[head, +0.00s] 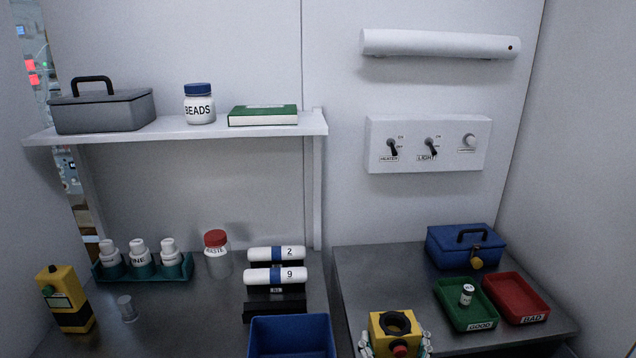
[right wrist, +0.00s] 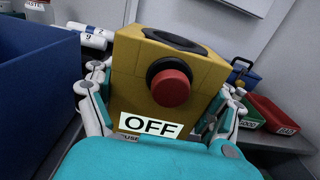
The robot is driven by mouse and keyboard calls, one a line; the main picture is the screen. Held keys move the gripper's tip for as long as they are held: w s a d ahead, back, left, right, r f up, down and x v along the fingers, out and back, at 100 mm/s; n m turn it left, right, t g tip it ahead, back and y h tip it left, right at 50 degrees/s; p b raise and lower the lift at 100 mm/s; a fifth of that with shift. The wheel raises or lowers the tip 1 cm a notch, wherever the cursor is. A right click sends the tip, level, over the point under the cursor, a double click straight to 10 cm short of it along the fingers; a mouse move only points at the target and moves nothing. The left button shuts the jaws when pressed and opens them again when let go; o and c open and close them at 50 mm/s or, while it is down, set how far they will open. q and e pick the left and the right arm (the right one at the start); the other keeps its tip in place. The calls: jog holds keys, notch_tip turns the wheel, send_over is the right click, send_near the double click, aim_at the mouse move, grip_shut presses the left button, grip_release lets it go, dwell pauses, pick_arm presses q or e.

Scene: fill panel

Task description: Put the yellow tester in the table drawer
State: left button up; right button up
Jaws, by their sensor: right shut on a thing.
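A yellow box (head: 388,326) with a black ring on top and a red button stands out at the bottom of the head view. In the right wrist view the yellow box (right wrist: 160,90) bears an OFF label below the button. My right gripper (head: 398,350) is shut on it, with fingers on both its sides. I cannot tell from the pictures which of the two is the tester. No table drawer shows. My left gripper is not in view.
A blue bin (head: 292,336) stands left of the held box. A green GOOD tray (head: 482,322) with a small bottle, a red BAD tray (head: 517,296) and a blue toolbox (head: 450,246) are on the right table. The left part of that table (head: 375,275) is clear.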

jog(key=s+d, duration=0.3)
jog(key=s, duration=1)
jog(key=shift+s+d+f, duration=0.2)
jog(key=shift+s+f, duration=0.15)
jog(key=shift+f, duration=0.1)
